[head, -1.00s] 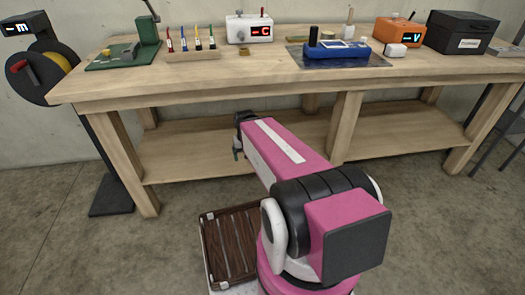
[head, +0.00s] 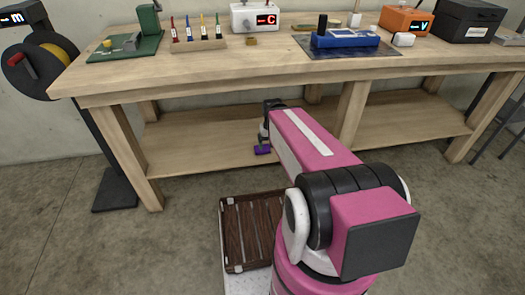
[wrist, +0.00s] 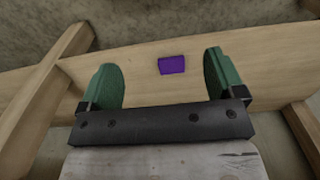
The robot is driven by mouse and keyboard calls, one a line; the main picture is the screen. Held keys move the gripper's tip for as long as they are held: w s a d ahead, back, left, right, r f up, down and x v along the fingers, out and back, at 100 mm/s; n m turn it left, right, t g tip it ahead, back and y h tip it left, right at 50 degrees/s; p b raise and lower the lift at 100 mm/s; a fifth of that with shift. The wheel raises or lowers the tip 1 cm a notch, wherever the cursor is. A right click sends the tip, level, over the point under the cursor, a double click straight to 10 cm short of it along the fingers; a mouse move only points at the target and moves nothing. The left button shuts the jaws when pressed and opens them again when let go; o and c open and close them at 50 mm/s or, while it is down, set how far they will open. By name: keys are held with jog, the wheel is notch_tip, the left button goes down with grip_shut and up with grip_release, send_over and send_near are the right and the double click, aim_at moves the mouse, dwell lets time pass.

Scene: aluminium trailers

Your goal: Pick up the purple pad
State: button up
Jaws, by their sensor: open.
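The purple pad (wrist: 172,65) lies flat on the wooden lower shelf (wrist: 145,88) of the workbench, seen in the wrist view between my fingertips but beyond them. In the head view the pad (head: 262,150) shows as a small purple patch near the shelf's front edge, just below my gripper (head: 264,132). My gripper is open and empty, with green fingers (wrist: 160,72) spread wide in the wrist view. The pad appears apart from both fingers. My pink arm hides part of the shelf to its right in the head view.
The workbench top (head: 200,70) overhangs the shelf, with bench legs (head: 128,155) on either side. A marker rack (head: 200,45), a blue device (head: 345,38) and several boxes stand on top. A dark slatted tray (head: 235,232) is beside my arm's base. The shelf left of the pad is clear.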

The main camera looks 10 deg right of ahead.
jog(key=shift+o, duration=0.5)
jog(key=shift+w, duration=0.1)
jog(key=n+y, duration=0.1)
jog(key=n, duration=1.7)
send_near(266, 150)
jog(key=w+a+r, duration=0.1)
jog(key=w, duration=0.2)
jog(key=f, duration=0.3)
jog(key=a+f, duration=0.1)
jog(key=f, duration=0.1)
jog(key=shift+f, duration=0.2)
jog(key=shift+s+a+f, duration=0.1)
jog(key=shift+s+f, duration=0.05)
jog(key=shift+f, duration=0.75)
jog(key=shift+s+a+f, duration=0.1)
jog(key=shift+s+f, duration=0.1)
jog(key=shift+f, duration=0.7)
jog(key=shift+s+a+f, duration=0.1)
jog(key=shift+s+f, duration=0.05)
jog(key=shift+f, duration=0.75)
jog(key=shift+f, duration=0.1)
jog(key=c, duration=1.1)
jog(key=shift+o, duration=0.2)
